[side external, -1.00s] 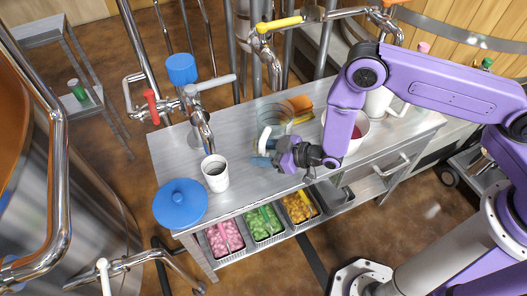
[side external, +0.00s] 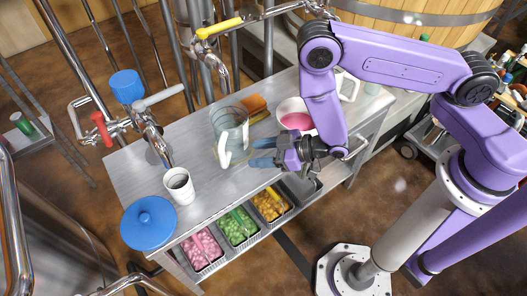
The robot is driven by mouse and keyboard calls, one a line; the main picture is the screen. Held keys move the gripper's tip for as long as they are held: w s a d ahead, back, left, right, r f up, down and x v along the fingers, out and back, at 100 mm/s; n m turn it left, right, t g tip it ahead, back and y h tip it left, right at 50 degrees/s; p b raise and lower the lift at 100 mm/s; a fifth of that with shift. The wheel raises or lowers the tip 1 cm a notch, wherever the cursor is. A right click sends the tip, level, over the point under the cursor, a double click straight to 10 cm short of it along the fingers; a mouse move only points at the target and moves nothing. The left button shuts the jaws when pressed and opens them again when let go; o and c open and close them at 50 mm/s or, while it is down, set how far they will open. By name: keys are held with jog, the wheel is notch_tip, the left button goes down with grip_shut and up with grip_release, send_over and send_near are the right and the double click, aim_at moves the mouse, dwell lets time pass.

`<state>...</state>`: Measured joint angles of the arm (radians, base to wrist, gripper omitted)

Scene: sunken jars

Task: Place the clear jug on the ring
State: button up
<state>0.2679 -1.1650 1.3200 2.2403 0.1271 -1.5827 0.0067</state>
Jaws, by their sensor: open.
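The clear jug (side external: 231,119) stands upright on the steel worktop, with its white handle (side external: 225,152) facing the front of the table. I cannot make out a ring clearly; a faint yellowish edge shows low on the jug, and I cannot tell what it belongs to. My gripper (side external: 261,153) is open, its blue fingers pointing left, just right of the jug's handle. The fingers look empty and apart from the handle.
A dark-filled white cup (side external: 179,186) and a blue lid (side external: 149,222) stand left on the worktop (side external: 131,178), near a tap (side external: 152,132). An orange block (side external: 253,104) and a bowl with red contents (side external: 295,119) are behind. Food bins (side external: 238,228) sit below the front edge.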

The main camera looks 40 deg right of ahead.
jog(key=shift+s+d+r, duration=0.15)
jog(key=shift+s+d, duration=0.05)
jog(key=shift+d, duration=0.05)
jog(key=s+d+r+n+g+h, duration=0.1)
jog(key=s+r+g+h, duration=0.1)
jog(key=s+r+g, duration=0.3)
jog(key=s+d+r+n+g+h, duration=0.1)
jog(key=s+r+h, duration=0.15)
jog(key=r, duration=0.45)
jog(key=s+d+r+g+h, duration=0.1)
jog(key=s+d+r+h, duration=0.1)
jog(key=s+d+r, duration=0.3)
jog(key=s+d+r+n+g+h, duration=0.1)
jog(key=s+d+r+g+h, duration=0.1)
jog(key=s+d+r, duration=0.4)
jog(key=s+d, duration=0.3)
jog(key=d, duration=0.3)
jog(key=shift+s+r+g, duration=0.3)
